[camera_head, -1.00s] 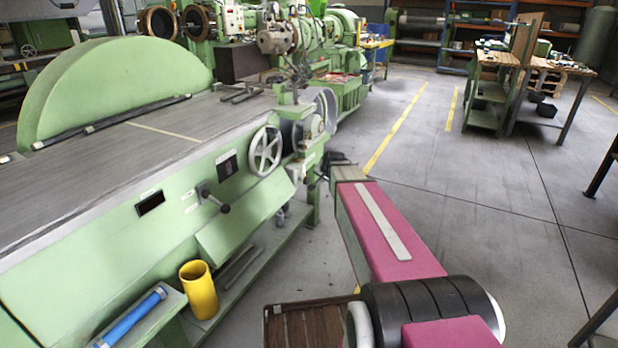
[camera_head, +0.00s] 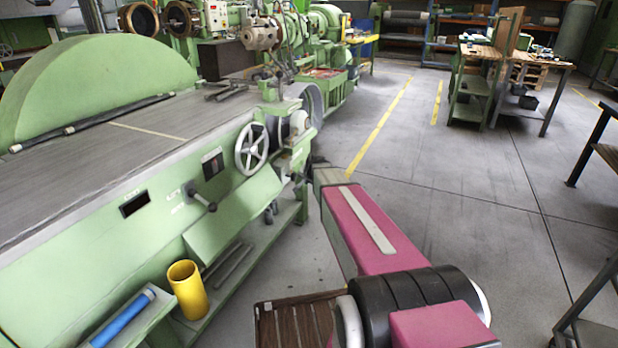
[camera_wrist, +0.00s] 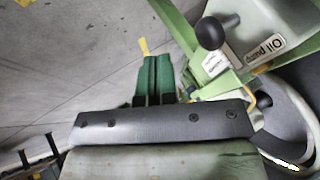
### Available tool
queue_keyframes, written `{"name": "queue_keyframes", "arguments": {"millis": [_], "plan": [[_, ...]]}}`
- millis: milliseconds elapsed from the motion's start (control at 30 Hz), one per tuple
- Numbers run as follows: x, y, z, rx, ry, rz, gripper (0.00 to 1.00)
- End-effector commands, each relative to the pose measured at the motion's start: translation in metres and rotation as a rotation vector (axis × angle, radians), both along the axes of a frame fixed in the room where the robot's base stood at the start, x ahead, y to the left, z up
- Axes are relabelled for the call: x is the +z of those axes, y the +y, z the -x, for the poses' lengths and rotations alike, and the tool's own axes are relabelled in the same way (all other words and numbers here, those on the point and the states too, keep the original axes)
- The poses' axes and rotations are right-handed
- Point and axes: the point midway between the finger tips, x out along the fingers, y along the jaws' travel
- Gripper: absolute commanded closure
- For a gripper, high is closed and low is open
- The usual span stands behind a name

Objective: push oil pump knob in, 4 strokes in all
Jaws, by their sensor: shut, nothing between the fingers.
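The oil pump knob (camera_wrist: 209,33) is a black ball on the green machine, at the upper right of the wrist view. A white label reading "Oil pump" (camera_wrist: 265,47) is to its right. My gripper (camera_wrist: 152,60) shows its two green fingers side by side, shut and empty, to the left of and below the knob in the picture. A gap shows between the fingers and the knob; the distance in depth I cannot tell. In the head view my magenta arm reaches toward the machine's end, and I cannot make out the knob or fingers there.
The long green machine (camera_head: 110,230) fills the left, with a handwheel (camera_head: 252,147) and a lever (camera_head: 201,197). A yellow cylinder (camera_head: 187,288) and a blue tube (camera_head: 124,318) sit low on it. Workbenches (camera_head: 520,60) stand at the back right. Grey floor is clear between.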

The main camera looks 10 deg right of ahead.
Motion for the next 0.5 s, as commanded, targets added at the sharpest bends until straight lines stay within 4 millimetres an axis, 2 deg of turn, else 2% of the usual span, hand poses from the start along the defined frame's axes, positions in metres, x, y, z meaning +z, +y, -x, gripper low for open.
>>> {"name": "queue_keyframes", "arguments": {"millis": [33, 133, 300, 500], "plan": [[-0.009, 0.001, -0.010, 0.000, 0.001, 0.000, 1.00], [-0.024, 0.003, -0.022, 0.000, 0.001, 0.000, 1.00], [-0.017, 0.024, -0.038, 0.002, -0.001, 0.000, 1.00], [-0.016, 0.031, -0.044, 0.001, 0.000, 0.001, 1.00]]}}
